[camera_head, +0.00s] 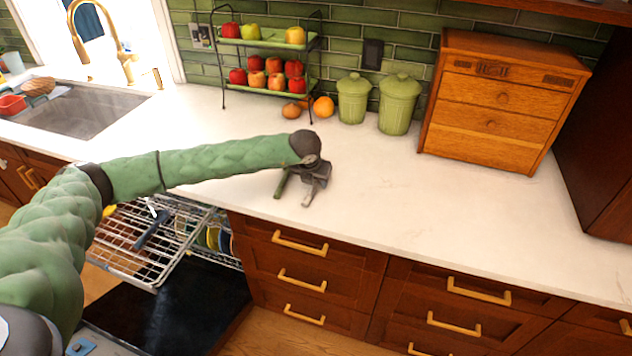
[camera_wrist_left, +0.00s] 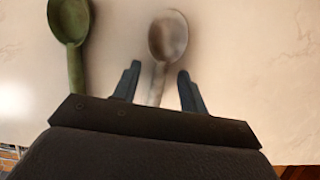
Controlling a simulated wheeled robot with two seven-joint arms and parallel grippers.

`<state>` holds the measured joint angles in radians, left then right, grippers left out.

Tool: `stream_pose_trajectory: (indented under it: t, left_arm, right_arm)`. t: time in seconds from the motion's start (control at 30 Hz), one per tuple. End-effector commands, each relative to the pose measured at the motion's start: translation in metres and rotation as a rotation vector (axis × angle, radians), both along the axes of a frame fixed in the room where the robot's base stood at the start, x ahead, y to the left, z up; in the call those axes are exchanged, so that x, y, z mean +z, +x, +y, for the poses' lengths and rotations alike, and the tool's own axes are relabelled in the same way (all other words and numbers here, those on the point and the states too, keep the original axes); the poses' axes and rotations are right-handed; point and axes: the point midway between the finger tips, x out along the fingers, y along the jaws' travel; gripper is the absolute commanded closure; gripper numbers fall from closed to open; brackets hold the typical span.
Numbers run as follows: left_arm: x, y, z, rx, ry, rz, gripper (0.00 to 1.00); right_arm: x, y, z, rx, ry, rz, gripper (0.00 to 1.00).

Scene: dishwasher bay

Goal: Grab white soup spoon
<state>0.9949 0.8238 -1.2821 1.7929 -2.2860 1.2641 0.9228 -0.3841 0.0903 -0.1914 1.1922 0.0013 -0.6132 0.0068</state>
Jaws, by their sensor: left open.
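A white soup spoon (camera_wrist_left: 168,38) lies on the pale countertop in the left wrist view. Its bowl points away from my gripper, and its handle runs back between the two fingers. My left gripper (camera_wrist_left: 157,88) is open, with one finger on each side of the handle; I cannot tell whether they touch it. In the head view my left gripper (camera_head: 293,196) is low over the counter, near its front edge. The spoon cannot be made out in the head view. My right gripper is not in view.
A green spoon (camera_wrist_left: 70,25) lies left of the white one. An open dishwasher rack (camera_head: 130,262) is below the counter. Green canisters (camera_head: 398,105), a fruit stand (camera_head: 268,44) and a wooden drawer box (camera_head: 495,103) stand at the back. The counter's right side is clear.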

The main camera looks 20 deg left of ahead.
Motion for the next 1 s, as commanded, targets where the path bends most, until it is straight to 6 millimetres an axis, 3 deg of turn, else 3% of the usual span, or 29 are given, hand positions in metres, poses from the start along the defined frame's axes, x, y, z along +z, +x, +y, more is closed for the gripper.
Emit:
stream_pose_trajectory:
  t: [0.27,0.4,0.5,0.93,1.0]
  left_arm:
    - [-0.001,0.0,0.0,0.0,-0.001,0.0,0.57]
    - [-0.001,0.0,0.0,0.0,-0.001,0.0,0.85]
    - [-0.001,0.0,0.0,0.0,-0.001,0.0,1.0]
    - [0.002,0.001,0.0,0.0,-0.001,0.0,1.0]
    - [0.007,0.001,-0.001,-0.001,-0.002,-0.001,1.0]
  right_arm:
    - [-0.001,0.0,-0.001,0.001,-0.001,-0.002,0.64]
    - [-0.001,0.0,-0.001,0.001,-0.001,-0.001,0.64]
    - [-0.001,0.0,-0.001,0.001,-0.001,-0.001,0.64]
    - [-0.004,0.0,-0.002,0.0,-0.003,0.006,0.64]
    - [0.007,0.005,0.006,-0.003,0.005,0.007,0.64]
